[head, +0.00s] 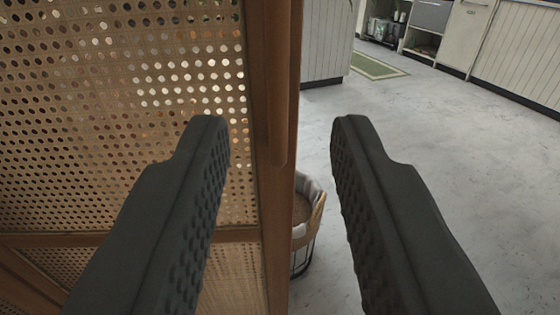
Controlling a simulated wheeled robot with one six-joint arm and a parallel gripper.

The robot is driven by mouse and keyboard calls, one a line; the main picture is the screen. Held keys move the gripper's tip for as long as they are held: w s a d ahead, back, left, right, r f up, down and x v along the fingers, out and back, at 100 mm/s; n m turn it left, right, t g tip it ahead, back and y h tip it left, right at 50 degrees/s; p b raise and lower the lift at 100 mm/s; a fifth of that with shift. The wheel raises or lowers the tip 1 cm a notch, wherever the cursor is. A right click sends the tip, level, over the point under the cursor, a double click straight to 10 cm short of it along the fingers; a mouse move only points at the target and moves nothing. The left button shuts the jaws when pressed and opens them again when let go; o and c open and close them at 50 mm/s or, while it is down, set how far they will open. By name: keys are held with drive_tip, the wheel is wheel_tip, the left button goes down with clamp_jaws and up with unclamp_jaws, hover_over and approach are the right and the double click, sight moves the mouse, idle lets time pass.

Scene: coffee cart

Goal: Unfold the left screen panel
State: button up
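A screen panel (130,90) with a brown wooden frame and perforated cane-like infill fills the left half of the head view. Its upright edge post (268,215) runs top to bottom near the middle, with a narrow wooden handle-like strip (278,110) on it. My gripper (275,140) is open, its two dark ridged fingers wide apart. The left finger overlaps the infill in the picture, and the right finger is over the floor. The post lies between the fingers in the picture. No contact shows, and the depth between them is hard to tell.
A round basket (308,215) with a pale liner stands on the floor behind the post, partly hidden. The grey floor (440,160) to the right is clear. A green mat (376,66) and pale cabinets (525,50) are at the back.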

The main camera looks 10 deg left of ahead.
drive_tip(key=shift+v, duration=2)
drive_tip(key=s+a+r+t+h, duration=0.3)
drive_tip(key=a+r, duration=1.6)
drive_tip(key=a, duration=0.1)
drive_tip(key=s+a+r+m+h, duration=0.1)
drive_tip(key=s+a+r+h, duration=0.1)
drive_tip(key=s+a+r, duration=0.35)
drive_tip(key=s+a+r+m+h, duration=0.1)
drive_tip(key=s+a+r, duration=0.2)
drive_tip(key=s+a, duration=0.5)
drive_tip(key=s+a+m+h, duration=0.1)
drive_tip(key=s+a, duration=0.7)
drive_tip(key=a, duration=0.2)
drive_tip(key=s+a+f+g+y, duration=0.1)
drive_tip(key=s+a+f, duration=0.2)
drive_tip(key=s, duration=0.5)
drive_tip(key=s+a+f+g, duration=0.1)
drive_tip(key=s+a+f, duration=0.3)
drive_tip(key=s+a, duration=0.2)
drive_tip(key=s+a+f+g+y, duration=0.1)
drive_tip(key=s+a+f, duration=0.3)
drive_tip(key=s, duration=0.7)
drive_tip(key=shift+a+f+y, duration=0.15)
drive_tip(key=shift+a+y, duration=0.15)
drive_tip(key=shift+a, duration=0.35)
drive_tip(key=shift+s, duration=0.1)
